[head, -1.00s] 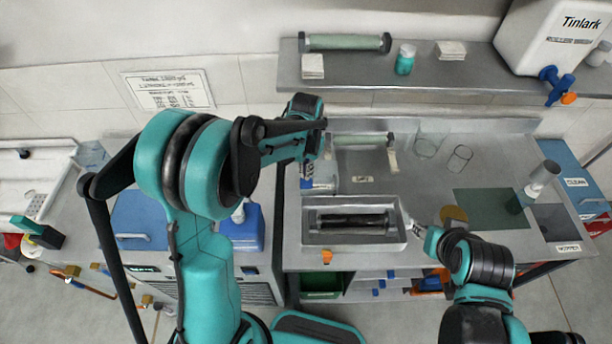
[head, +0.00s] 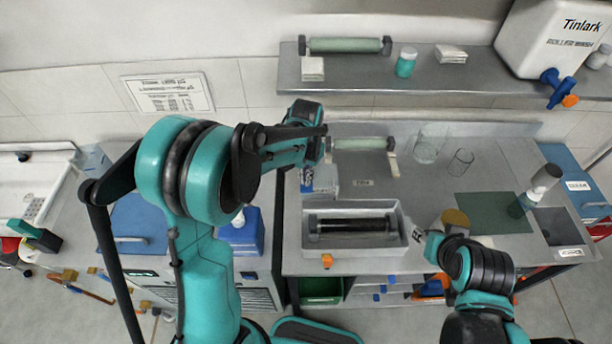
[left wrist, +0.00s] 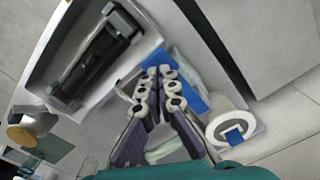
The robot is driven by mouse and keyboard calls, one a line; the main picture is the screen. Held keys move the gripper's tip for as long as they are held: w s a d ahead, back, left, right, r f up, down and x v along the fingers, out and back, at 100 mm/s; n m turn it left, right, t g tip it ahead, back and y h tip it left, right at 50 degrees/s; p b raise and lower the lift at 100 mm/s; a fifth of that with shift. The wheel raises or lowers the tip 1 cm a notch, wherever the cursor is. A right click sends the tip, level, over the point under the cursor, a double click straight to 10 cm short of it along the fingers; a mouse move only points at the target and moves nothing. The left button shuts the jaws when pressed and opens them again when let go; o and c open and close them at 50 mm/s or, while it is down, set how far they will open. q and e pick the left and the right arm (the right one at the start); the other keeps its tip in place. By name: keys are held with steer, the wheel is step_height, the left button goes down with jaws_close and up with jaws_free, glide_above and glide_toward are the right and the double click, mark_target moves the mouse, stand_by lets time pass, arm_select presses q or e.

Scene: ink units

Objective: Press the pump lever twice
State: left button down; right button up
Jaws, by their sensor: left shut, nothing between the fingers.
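My left gripper (head: 306,182) is at the left side of the bench, behind the left end of the ink tray. In the left wrist view its fingers (left wrist: 163,75) are together, with nothing between them. Below and beside them are a blue part (left wrist: 192,101) and a white round part with a blue piece in its middle (left wrist: 218,127). In the head view a pale unit (head: 325,186) stands by the gripper, partly hidden. I cannot tell which part is the pump lever, or whether the fingers touch it. My right gripper (head: 417,236) is at the tray's right end; its jaw opening is unclear.
A grey tray (head: 402,241) with a black roller (head: 352,225) is close in front. Behind are a green roller (head: 360,143) and clear glasses (head: 428,146). A shelf (head: 430,88) overhangs the back.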

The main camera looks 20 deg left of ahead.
arm_select(q)
steer(key=shift+f, duration=0.15)
stand_by(0.4)
steer(key=shift+f+b, duration=1.85)
steer(key=shift+f, duration=0.15)
steer(key=shift+r, duration=0.3)
steer(key=shift+r+p, duration=1.45)
steer(key=shift+r, duration=0.45)
steer(key=shift+f, duration=0.15)
